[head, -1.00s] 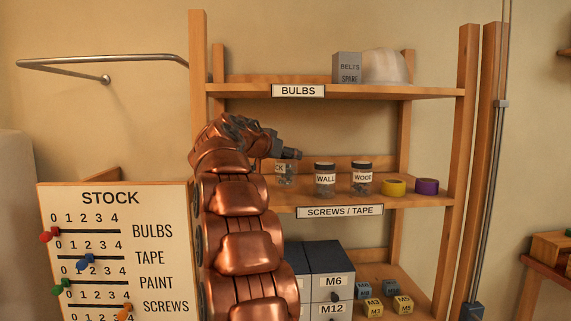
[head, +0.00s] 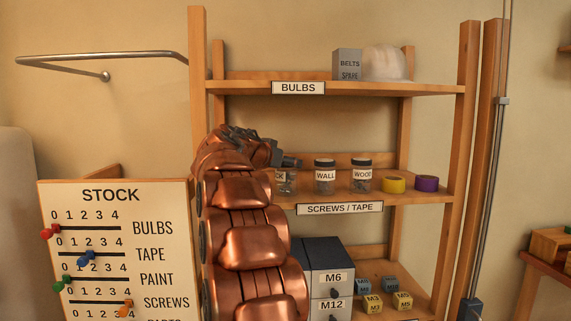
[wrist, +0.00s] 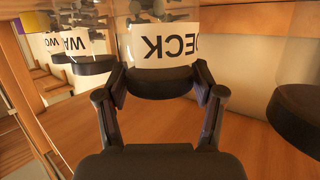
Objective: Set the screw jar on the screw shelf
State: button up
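The screw jar is a clear jar with a black lid and a white DECK label (wrist: 162,45). In the head view the DECK jar (head: 287,183) is partly hidden by my arm, only "CK" showing. My gripper (wrist: 160,82) is closed around its lid, one finger on each side. In the head view my gripper (head: 290,162) is at the jar's top. The jar is upright, its bottom about level with its neighbours' at the screw shelf (head: 430,197), labelled SCREWS / TAPE. I cannot tell whether it touches the board.
The WALL jar (head: 325,177) and WOOD jar (head: 362,176) stand to the right, then yellow tape (head: 393,184) and purple tape (head: 427,184). Another black lid (wrist: 300,112) is close on the right in the wrist view. The bulb shelf (head: 430,90) is above, the STOCK board (head: 160,195) left.

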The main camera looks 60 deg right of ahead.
jog(key=o, duration=0.4)
jog(key=shift+c, duration=0.2)
jog(key=shift+r, duration=0.1)
jog(key=b+v, duration=0.3)
jog(key=v, duration=0.9)
jog(key=shift+w, duration=0.1)
jog(key=s+a+f+n+t+y, duration=0.15)
jog(key=a+f+n+y, duration=0.3)
jog(key=a+f, duration=0.7)
jog(key=s+a+f+n+y, duration=0.2)
jog(key=a+f+n+y, duration=0.3)
jog(key=a+f, duration=0.7)
jog(key=s+a+f+n+g+y, duration=0.4)
jog(key=s+a+f+n, duration=0.4)
jog(key=s+a+f, duration=1.1)
jog(key=s+a+y, duration=0.1)
jog(key=s+a, duration=0.1)
jog(key=shift+s+a+f, duration=0.25)
jog(key=shift+s, duration=0.05)
